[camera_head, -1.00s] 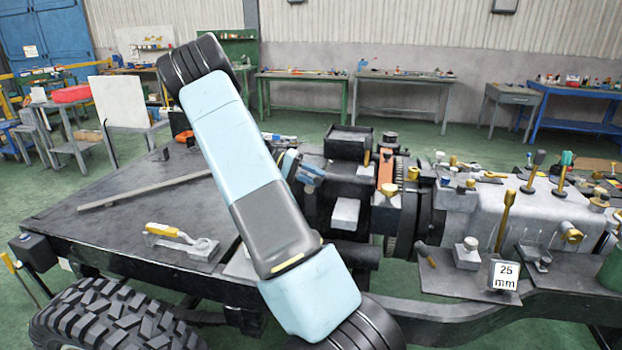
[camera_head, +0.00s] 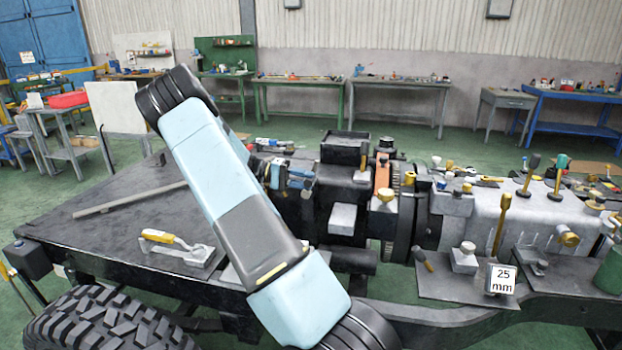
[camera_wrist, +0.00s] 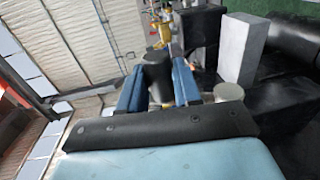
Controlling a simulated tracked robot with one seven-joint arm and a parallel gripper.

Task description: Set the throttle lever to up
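My gripper (camera_wrist: 158,85) has two blue fingers standing apart, with a dark rounded piece (camera_wrist: 156,72) between them in the wrist view. I cannot tell whether they press on it. In the head view the blue fingers (camera_head: 288,177) show small behind my arm, at the left end of the engine assembly. I cannot tell which lever is the throttle lever. Upright levers stand at the right: a yellow one (camera_head: 502,225), a black-knobbed one (camera_head: 530,172) and a green-knobbed one (camera_head: 559,175). A yellow-handled lever (camera_head: 165,238) lies nearly flat on a grey base at the left.
The black chassis deck (camera_head: 110,222) is mostly clear around a loose bar (camera_head: 130,198). A grey housing (camera_head: 462,212) and a "25 mm" block (camera_head: 501,278) stand at the right. In the wrist view a pale block (camera_wrist: 241,48) stands close right of the fingers.

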